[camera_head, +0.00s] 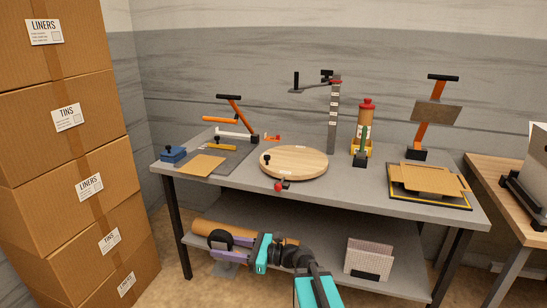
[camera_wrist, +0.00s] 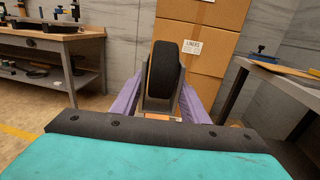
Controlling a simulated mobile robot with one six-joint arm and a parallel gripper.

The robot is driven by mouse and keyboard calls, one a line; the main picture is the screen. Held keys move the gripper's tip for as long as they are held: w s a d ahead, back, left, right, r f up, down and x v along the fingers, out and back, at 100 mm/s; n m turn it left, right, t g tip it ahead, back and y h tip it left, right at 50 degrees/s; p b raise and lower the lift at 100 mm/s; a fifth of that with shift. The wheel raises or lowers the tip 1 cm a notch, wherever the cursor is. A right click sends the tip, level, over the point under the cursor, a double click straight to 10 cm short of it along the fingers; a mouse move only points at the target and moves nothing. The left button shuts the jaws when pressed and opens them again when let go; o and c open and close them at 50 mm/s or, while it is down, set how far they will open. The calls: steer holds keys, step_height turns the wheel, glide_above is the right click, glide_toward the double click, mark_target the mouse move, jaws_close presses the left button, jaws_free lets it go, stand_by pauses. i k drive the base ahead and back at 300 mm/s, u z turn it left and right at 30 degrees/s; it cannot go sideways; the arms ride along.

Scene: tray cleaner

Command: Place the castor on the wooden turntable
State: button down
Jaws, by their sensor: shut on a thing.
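The castor (camera_wrist: 165,72) has a thick black wheel in a grey fork. In the wrist view it stands upright between the purple fingers of my gripper (camera_wrist: 155,108), which are shut on it. In the head view the castor (camera_head: 221,239) and my gripper (camera_head: 236,252) are low, in front of the table's lower shelf and below the tabletop. The wooden turntable (camera_head: 308,163) is a round pale disc on the middle of the tabletop, up and to the right of my gripper. A small black knob stands at its left edge and a red-knobbed part at its front.
Stacked cardboard boxes (camera_head: 55,165) stand at the left. The grey tabletop (camera_head: 345,190) also bears a dark mat (camera_head: 236,163), a blue block (camera_head: 173,155), a red-capped bottle (camera_head: 367,112) and a black-edged tray (camera_head: 433,200). A roll and a white rack (camera_head: 368,255) are on the shelf.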

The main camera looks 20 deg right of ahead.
mark_target(293, 158)
steer(key=u, duration=0.5)
steer(key=i, duration=0.85)
steer(key=u, duration=0.4)
